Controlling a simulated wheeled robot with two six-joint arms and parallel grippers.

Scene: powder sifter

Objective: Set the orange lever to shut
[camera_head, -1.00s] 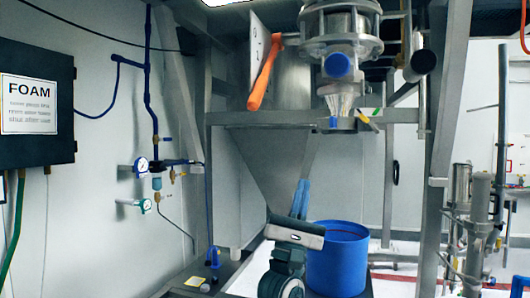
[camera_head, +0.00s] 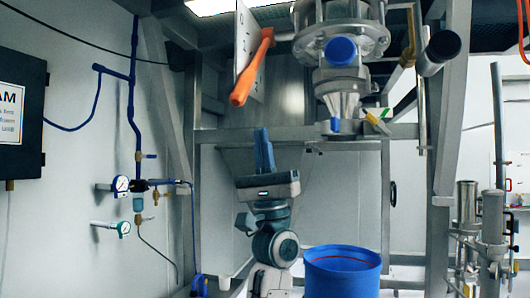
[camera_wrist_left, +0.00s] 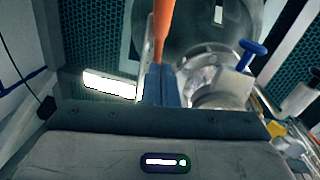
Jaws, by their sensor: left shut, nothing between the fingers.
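The orange lever (camera_head: 252,68) hangs beside a pale plate (camera_head: 246,48) at the upper middle of the head view, its handle slanting down to the left. It also shows in the left wrist view (camera_wrist_left: 163,28), above my fingertips. My left gripper (camera_head: 264,148) points upward below the lever, its blue fingers together and empty. A clear gap separates the fingertips from the lever's lower end in the head view. In the left wrist view the closed fingers line up under the lever. My right gripper is not in view.
The steel valve body with a blue cap (camera_head: 341,51) stands right of the lever. A horizontal steel beam (camera_head: 225,136) runs behind my gripper. A blue bucket (camera_head: 342,275) stands below right. Gauges (camera_head: 121,184) are on the left wall.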

